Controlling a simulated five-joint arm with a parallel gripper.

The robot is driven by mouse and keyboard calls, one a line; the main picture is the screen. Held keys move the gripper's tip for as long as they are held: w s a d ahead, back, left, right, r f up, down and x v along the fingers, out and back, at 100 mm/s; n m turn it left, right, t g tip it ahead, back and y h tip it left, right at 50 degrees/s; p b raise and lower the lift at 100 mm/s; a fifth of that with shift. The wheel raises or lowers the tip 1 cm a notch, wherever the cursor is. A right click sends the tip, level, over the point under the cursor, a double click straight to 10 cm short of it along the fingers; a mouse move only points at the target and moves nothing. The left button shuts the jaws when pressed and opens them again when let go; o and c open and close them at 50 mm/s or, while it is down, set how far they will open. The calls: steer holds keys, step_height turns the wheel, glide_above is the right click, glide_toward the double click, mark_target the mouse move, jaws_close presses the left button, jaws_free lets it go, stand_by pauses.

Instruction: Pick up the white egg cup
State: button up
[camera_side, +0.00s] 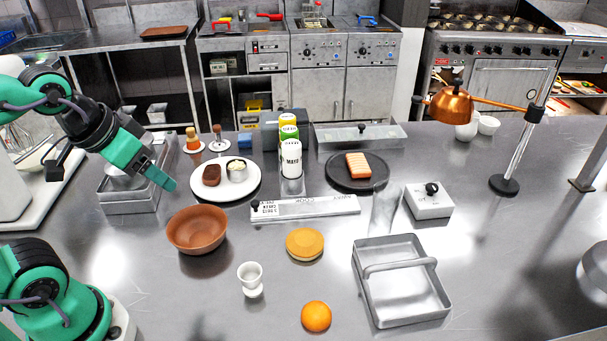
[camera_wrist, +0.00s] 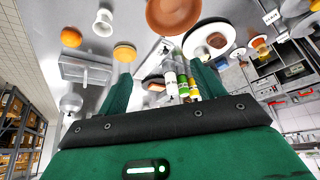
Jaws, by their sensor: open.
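The white egg cup (camera_side: 251,279) stands upright on the steel counter in the side view, between the brown bowl and the orange. It also shows in the wrist view (camera_wrist: 103,22), near the top left. My gripper (camera_side: 168,182) is raised over the left part of the counter, up and to the left of the egg cup and well apart from it. In the wrist view my gripper's green fingers (camera_wrist: 158,92) are spread with nothing between them.
A brown bowl (camera_side: 197,229) stands behind and left of the egg cup. A bun (camera_side: 305,244) and an orange (camera_side: 316,316) lie to its right. A metal tray with a handle (camera_side: 443,303) is further right. A white plate (camera_side: 252,186) with food is behind the bowl. Bare counter surrounds the egg cup.

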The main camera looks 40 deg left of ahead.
steer(key=shift+w+d, duration=0.1)
steer(key=m+g, duration=0.6)
glide_toward(250, 274)
steer(key=s, duration=0.1)
steer(key=shift+s+d+f, duration=0.1)
steer(key=shift+d+f, duration=0.15)
steer(key=shift+f, duration=0.4)
steer(key=shift+d+f, duration=0.2)
steer(key=shift+f, duration=0.5)
steer(key=shift+f, duration=0.1)
steer(key=shift+d+f, duration=0.15)
steer(key=shift+f, duration=2.35)
steer(key=c, duration=1.1)
